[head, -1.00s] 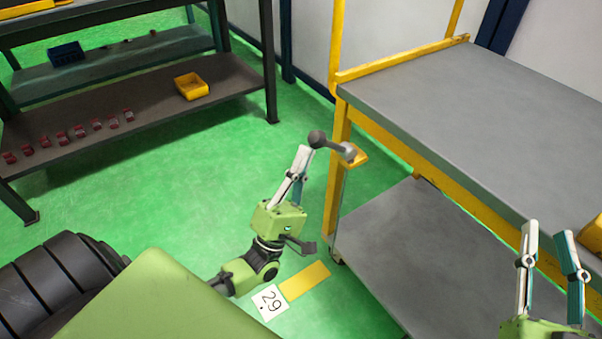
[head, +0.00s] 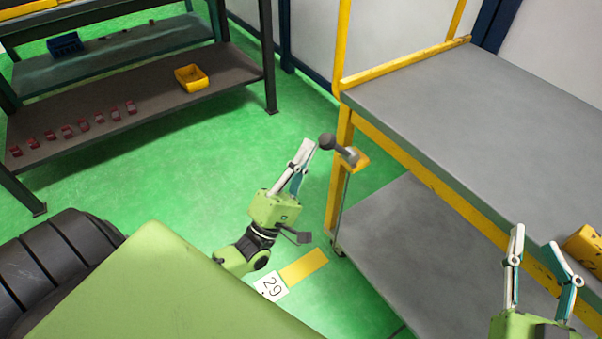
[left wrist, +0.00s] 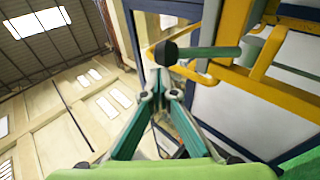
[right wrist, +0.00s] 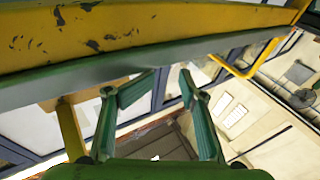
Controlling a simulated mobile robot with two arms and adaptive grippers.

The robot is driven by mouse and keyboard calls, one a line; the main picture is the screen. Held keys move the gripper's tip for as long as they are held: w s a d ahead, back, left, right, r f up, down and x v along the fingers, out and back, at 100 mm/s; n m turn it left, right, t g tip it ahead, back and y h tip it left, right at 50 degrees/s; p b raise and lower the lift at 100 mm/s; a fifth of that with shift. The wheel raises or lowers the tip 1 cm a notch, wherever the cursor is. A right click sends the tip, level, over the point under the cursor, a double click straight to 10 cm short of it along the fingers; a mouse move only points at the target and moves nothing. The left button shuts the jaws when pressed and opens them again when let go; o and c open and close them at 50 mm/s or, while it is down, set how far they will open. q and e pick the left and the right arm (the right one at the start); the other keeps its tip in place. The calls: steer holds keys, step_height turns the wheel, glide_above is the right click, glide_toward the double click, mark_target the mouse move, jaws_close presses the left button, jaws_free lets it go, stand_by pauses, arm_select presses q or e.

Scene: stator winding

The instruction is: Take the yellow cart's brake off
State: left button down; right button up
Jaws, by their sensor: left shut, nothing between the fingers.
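The yellow cart (head: 395,150) stands at the right, with grey decks and a yellow frame. Its brake lever (head: 345,153), a grey bar with a dark round knob (head: 326,142), sits on a yellow bracket (head: 359,163) at the near left corner post. It points left and slightly up in the head view. My left gripper (head: 308,146) is shut and empty, just left of the knob. In the left wrist view the knob (left wrist: 165,53) is just beyond the fingertips (left wrist: 162,72); contact is unclear. My right gripper (head: 535,237) is open and empty by the cart's front edge.
A dark shelf rack (head: 150,105) at the left holds a yellow bin (head: 191,78) and several small red parts. Green floor between rack and cart is clear.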

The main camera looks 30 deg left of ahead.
arm_select(q)
steer(key=w+p, duration=0.1)
steer(key=p, duration=0.1)
steer(key=w+d+r+g+p, duration=0.1)
steer(key=p, duration=0.1)
steer(key=shift+w+d+r+m+g+h, duration=0.1)
steer(key=shift+w+r+m+g+h, duration=0.2)
steer(key=shift+m+h, duration=0.1)
steer(key=shift+w+d+r+p, duration=0.25)
steer(key=shift+w+r+p, duration=0.35)
steer(key=shift+w+r, duration=0.4)
steer(key=shift+w+d+r, duration=0.2)
steer(key=shift+w+r, duration=0.25)
steer(key=shift+r, duration=0.1)
arm_select(e)
steer(key=s+d+f+g+h, duration=0.1)
steer(key=s+f+g, duration=0.5)
steer(key=f, duration=0.9)
steer(key=s+d+f+g+h, duration=0.1)
steer(key=s+f+g, duration=0.4)
steer(key=f, duration=1.1)
steer(key=s+d+f+g+h, duration=0.1)
steer(key=s+f+g, duration=0.5)
steer(key=f, duration=1)
steer(key=shift+s+d+f+g, duration=0.3)
steer(key=shift+s+d, duration=0.3)
steer(key=shift+s, duration=0.25)
arm_select(q)
steer(key=shift+r, duration=0.1)
steer(key=shift+d, duration=0.1)
